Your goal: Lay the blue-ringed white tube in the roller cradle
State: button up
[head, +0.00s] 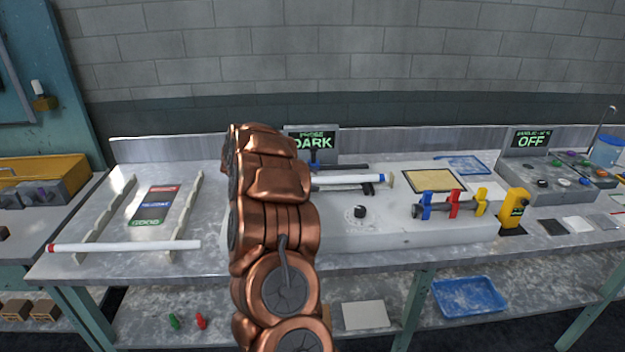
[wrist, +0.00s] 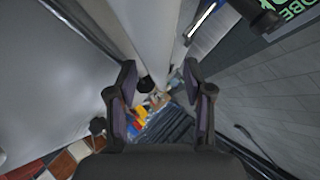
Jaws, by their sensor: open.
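The blue-ringed white tube (head: 345,180) lies roughly level over the white housing right of my arm in the head view. Its blue ring is near its right end; its left part is hidden behind my arm. The dark bars of what looks like the roller cradle (head: 369,189) show beside and below it; I cannot tell whether the tube rests on them. My gripper (wrist: 160,88) is open in the wrist view, its fingers apart. A long pale shape runs toward the gap between them; I cannot tell whether it is the tube. My arm hides the gripper in the head view.
A red-ringed white tube (head: 125,246) lies across two notched rails at left. The white housing carries a black knob (head: 360,211) and red, blue and yellow clamps (head: 454,204). A sign reading DARK (head: 312,141) stands behind. A yellow meter (head: 513,208) stands at right.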

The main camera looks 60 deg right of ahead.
jog(key=b+v, duration=0.2)
jog(key=v, duration=0.9)
jog(key=shift+a, duration=0.25)
jog(key=shift+r, duration=0.2)
